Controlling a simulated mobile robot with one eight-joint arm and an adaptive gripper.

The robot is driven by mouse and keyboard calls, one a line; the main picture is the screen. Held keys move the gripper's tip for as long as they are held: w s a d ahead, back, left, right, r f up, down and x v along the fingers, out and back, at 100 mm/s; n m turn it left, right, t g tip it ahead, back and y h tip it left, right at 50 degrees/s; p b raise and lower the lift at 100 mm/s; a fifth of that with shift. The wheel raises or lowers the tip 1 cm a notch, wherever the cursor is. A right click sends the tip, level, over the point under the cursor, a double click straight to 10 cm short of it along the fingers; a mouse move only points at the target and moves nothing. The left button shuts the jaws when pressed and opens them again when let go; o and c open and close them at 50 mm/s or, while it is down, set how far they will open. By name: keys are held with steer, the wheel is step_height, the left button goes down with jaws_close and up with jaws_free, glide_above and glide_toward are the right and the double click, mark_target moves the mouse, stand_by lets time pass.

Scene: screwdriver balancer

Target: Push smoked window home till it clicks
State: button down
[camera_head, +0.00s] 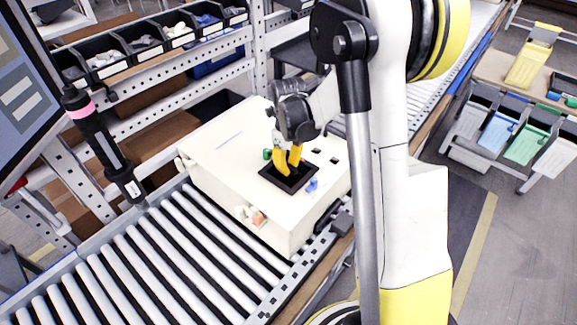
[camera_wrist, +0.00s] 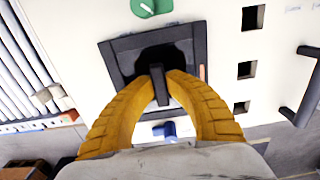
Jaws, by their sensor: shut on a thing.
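The smoked window shows in the wrist view as a dark panel (camera_wrist: 160,58) inside a dark square frame (camera_wrist: 114,62) on a cream cabinet (camera_wrist: 78,35). In the head view the dark square frame (camera_head: 291,187) sits in the cabinet's top face. My gripper (camera_wrist: 160,84) has yellow fingers closed on a narrow dark upright grip at the window. In the head view my gripper (camera_head: 289,172) reaches down into the frame. The fingers hide part of the window. I cannot tell whether the window sits flush.
A green knob (camera_wrist: 151,7) and a blue knob (camera_wrist: 172,130) flank the frame. Square holes (camera_wrist: 247,69) and a dark handle (camera_wrist: 303,88) lie to the right. The cabinet stands on a roller conveyor (camera_head: 150,255). A dark tool with a pink band (camera_head: 100,140) hangs at left.

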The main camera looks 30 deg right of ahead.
steer(key=shift+f, duration=0.2)
stand_by(0.5)
steer(key=c, duration=1.4)
jaws_free()
step_height(320, 180, up, 12)
steer(key=shift+r, duration=0.1)
